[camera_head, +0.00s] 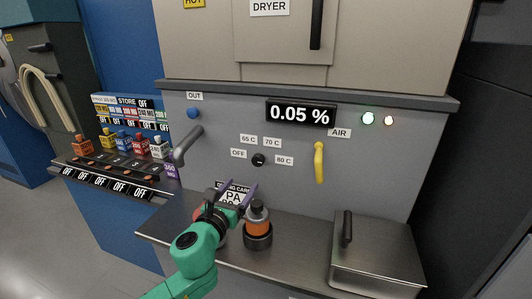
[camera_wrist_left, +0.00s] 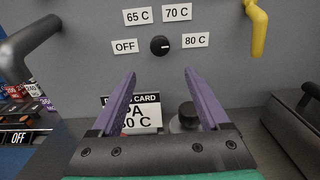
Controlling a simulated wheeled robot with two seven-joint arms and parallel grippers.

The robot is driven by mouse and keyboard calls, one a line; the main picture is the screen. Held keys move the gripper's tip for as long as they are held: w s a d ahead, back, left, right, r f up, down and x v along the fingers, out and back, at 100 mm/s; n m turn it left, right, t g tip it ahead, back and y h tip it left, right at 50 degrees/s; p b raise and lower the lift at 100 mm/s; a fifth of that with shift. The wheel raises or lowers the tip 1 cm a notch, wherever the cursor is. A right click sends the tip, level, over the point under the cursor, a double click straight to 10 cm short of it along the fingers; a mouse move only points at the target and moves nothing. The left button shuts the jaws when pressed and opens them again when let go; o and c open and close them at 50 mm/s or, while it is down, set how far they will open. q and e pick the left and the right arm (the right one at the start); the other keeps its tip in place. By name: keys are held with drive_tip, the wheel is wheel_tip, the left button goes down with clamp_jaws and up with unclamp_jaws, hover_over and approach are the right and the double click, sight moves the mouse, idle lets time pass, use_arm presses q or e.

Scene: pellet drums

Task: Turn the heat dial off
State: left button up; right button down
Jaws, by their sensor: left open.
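The heat dial is a small black round knob (camera_head: 259,159) on the grey dryer panel. In the left wrist view the dial (camera_wrist_left: 160,46) has a pale mark at its right, toward the 80 C label (camera_wrist_left: 195,40). The OFF label (camera_wrist_left: 125,46) is at its left, with 65 C (camera_wrist_left: 138,15) and 70 C (camera_wrist_left: 177,12) above. My left gripper (camera_head: 238,187) is open, its purple fingers below and in front of the dial, apart from it. In the left wrist view the gripper (camera_wrist_left: 159,73) has nothing between its fingertips. My right gripper is not in view.
A drying card (camera_head: 232,197) and an orange bottle with a dark cap (camera_head: 257,217) stand on the steel shelf near my left gripper. A grey lever (camera_head: 187,146) and a yellow air handle (camera_head: 319,162) stick out beside the dial. A lidded steel box (camera_head: 378,255) is at right.

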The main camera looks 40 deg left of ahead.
sight(257, 161)
use_arm(q)
drive_tip(key=x, duration=0.3)
drive_tip(key=r+p+x, duration=0.1)
drive_tip(key=x, duration=0.2)
drive_tip(key=p+x, duration=0.1)
drive_tip(key=x, duration=0.2)
drive_tip(key=shift+w+a+r, duration=0.15)
drive_tip(key=x, duration=0.3)
drive_tip(key=shift+w, duration=0.35)
drive_tip(key=shift+w+a, duration=0.1)
drive_tip(key=shift+w, duration=0.1)
clamp_jaws()
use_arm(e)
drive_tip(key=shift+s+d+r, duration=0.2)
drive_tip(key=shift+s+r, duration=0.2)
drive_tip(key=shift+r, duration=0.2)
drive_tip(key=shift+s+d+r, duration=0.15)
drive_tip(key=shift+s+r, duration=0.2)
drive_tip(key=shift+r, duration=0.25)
